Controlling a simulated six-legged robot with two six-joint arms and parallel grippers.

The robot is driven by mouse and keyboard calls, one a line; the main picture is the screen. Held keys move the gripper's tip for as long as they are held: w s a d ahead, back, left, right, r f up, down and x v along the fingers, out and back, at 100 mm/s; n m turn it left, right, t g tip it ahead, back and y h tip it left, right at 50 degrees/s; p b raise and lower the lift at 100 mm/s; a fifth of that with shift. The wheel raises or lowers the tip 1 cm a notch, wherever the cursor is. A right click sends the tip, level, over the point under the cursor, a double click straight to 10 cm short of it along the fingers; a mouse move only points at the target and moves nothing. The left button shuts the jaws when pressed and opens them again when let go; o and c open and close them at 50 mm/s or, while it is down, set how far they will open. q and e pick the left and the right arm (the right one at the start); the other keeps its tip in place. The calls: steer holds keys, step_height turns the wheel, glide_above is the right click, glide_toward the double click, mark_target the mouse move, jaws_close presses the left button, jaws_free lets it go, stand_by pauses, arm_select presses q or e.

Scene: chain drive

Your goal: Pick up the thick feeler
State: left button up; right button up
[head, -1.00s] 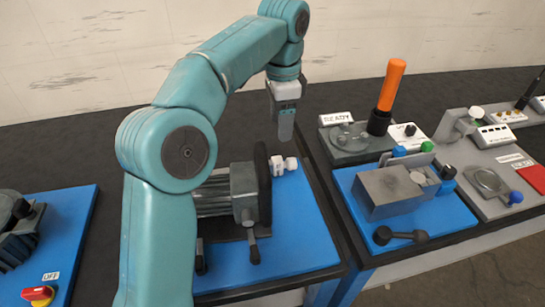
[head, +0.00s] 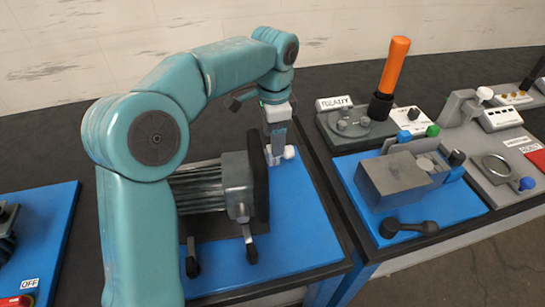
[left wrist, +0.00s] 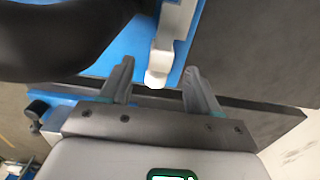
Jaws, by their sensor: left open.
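I cannot tell for sure which thing is the thick feeler. Handles with green (head: 432,131) and blue (head: 404,136) tops stand at the grey block (head: 395,181) on the right-hand blue board. My left gripper (head: 277,156) is over the left-hand blue board, beside the black wheel of the motor unit, at a small white fitting (head: 289,152). In the left wrist view my left gripper (left wrist: 158,76) is open, and the rounded white end of the fitting (left wrist: 157,66) shows between its fingertips, not gripped. My right gripper is not in view.
The motor unit (head: 225,183) with its black wheel (head: 258,177) stands close left of my gripper. An orange-handled tool (head: 395,64) stands upright at the back right. A dark lever (head: 408,228) lies before the grey block. The front of the left-hand board is clear.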

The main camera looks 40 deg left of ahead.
arm_select(q)
steer(key=f, duration=0.3)
steer(key=f+b, duration=0.1)
steer(key=shift+s+a+f, duration=0.2)
steer(key=shift+s+f, duration=0.05)
steer(key=shift+f, duration=0.5)
steer(key=shift+r, duration=0.1)
jaws_close()
